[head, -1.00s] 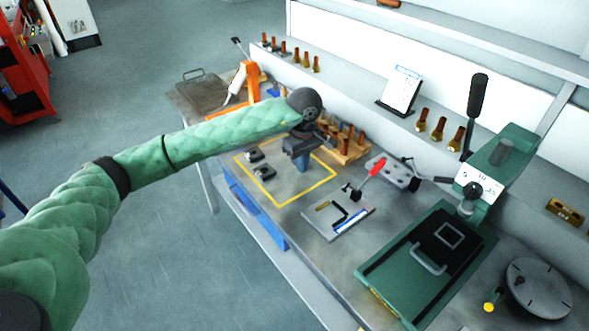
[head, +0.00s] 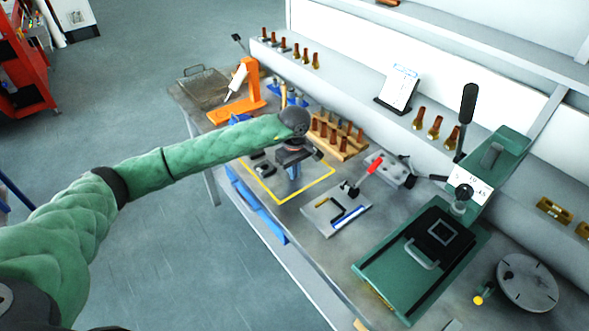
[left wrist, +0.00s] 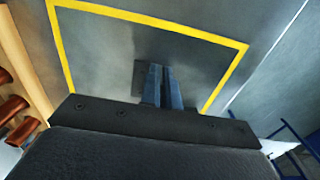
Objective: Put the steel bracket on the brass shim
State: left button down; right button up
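My left gripper (head: 294,172) points down over the yellow-outlined area of the bench. In the left wrist view its two blue-grey fingers (left wrist: 162,86) are close together, with only a thin dark line between them. A small grey flat patch (left wrist: 139,78) shows just beside the fingertips; I cannot tell whether it is the steel bracket or whether it is touched. Two small dark parts (head: 263,169) lie inside the outline, left of the gripper. I cannot identify the brass shim for certain; a small brass-coloured strip (head: 322,203) lies on the fixture plate. My right gripper is out of view.
The grey fixture plate (head: 318,219) with a red-handled clamp (head: 366,172) stands right of the outline. A wooden rack (head: 345,153) with several upright pieces is close behind the gripper. A green press (head: 375,270) fills the right. An orange stand (head: 252,82) is at the far left.

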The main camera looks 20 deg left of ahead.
pick_arm(q)
jog(key=shift+f, duration=0.1)
dwell(0.3)
jog(key=c, duration=2)
grip_release()
jog(key=shift+c, duration=0.2)
jog(key=o, duration=0.4)
